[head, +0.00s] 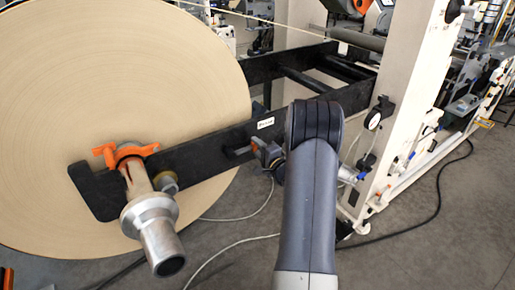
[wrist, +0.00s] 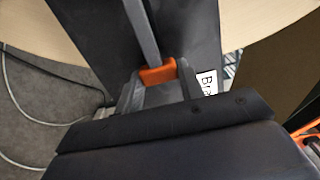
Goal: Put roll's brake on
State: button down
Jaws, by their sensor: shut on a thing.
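The big kraft paper roll (head: 90,80) fills the left of the head view, with a black support arm (head: 200,155) across its face. A small white label (head: 265,123) sits on that arm; in the wrist view the label (wrist: 207,82) reads "Bra" and is partly cut off. A grey brake lever (wrist: 142,30) with an orange end (wrist: 157,74) lies along the black arm. My gripper (wrist: 157,85) is shut on the lever's orange end, one finger on each side. In the head view my gripper (head: 268,153) is beside the black arm, partly hidden by my own arm.
A metal shaft end (head: 155,235) sticks out of the roll toward me, with an orange clamp (head: 125,154) around it. A cream machine frame (head: 395,110) stands at the right. Cables (head: 410,230) lie on the grey floor, which is otherwise clear at lower right.

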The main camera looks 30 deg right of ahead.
jog(key=c, duration=0.9)
grip_release()
jog(key=shift+f, duration=0.1)
jog(key=shift+s, duration=0.1)
jog(key=s+b, duration=0.1)
jog(key=s, duration=0.9)
jog(key=shift+s+d+b, duration=0.15)
jog(key=shift+s+b, duration=0.15)
jog(key=w+p, duration=0.1)
jog(key=w, duration=0.9)
jog(key=shift+w+p, duration=0.3)
jog(key=shift+w, duration=0.1)
jog(key=shift+s, duration=0.1)
